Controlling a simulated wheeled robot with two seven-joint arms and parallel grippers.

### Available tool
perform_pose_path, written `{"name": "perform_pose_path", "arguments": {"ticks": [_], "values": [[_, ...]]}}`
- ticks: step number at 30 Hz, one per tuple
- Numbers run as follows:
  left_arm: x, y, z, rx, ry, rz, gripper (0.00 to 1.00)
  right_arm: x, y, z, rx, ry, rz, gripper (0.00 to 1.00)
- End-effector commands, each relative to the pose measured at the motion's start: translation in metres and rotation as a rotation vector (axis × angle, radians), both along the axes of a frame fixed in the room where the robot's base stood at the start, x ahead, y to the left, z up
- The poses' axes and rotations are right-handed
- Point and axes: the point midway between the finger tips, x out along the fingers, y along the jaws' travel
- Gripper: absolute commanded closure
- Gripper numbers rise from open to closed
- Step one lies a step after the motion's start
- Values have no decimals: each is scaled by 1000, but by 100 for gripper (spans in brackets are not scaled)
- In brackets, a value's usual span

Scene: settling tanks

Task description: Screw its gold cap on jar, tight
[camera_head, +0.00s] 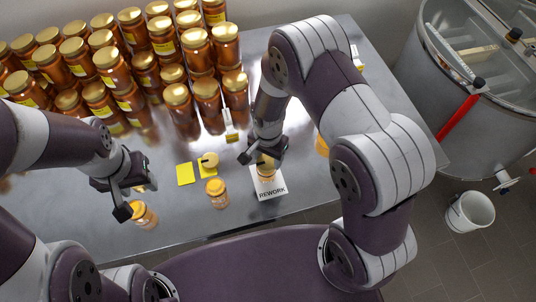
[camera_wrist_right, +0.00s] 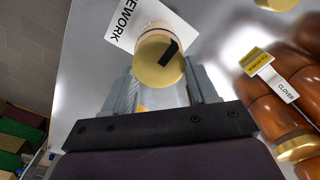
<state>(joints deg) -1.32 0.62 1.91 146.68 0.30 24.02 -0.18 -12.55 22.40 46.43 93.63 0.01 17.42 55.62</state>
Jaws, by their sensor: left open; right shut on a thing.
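A small jar (camera_head: 267,176) stands at the white REWORK card (camera_head: 270,192). In the right wrist view its gold cap (camera_wrist_right: 152,72), with a black mark on top, sits at the jar's mouth. My right gripper (camera_head: 264,158) reaches down over this jar. Its fingers (camera_wrist_right: 162,85) are on either side of the cap and shut on it. I cannot tell how far the cap is threaded. My left gripper (camera_head: 137,199) is open and empty, close above another small jar (camera_head: 145,215) at the table's front left.
Another small jar (camera_head: 217,194) stands left of the card. A gold lid with a black mark (camera_head: 209,160) is by two yellow squares (camera_head: 185,173). Many gold-capped honey jars (camera_head: 110,67) crowd the back left. A steel tank (camera_head: 470,90) and white bucket (camera_head: 470,213) are at right.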

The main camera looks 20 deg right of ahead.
Motion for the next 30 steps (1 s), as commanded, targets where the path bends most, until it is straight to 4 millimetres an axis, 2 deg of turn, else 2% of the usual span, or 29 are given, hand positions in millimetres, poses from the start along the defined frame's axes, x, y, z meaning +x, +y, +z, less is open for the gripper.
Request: {"name": "perform_pose_path", "arguments": {"ticks": [20,21,23,24,29,30], "values": [[0,0,0,0,0,0,49,0,0,-1,0,0,0,70],[0,0,0,0,0,0,49,0,0,-1,0,0,0,36],[0,0,0,0,0,0,49,0,0,-1,0,0,0,17],[0,0,0,0,0,0,49,0,0,-1,0,0,0,13],[0,0,0,0,0,0,49,0,0,-1,0,0,0,13],[0,0,0,0,0,0,49,0,0,-1,0,0,0,9]]}}
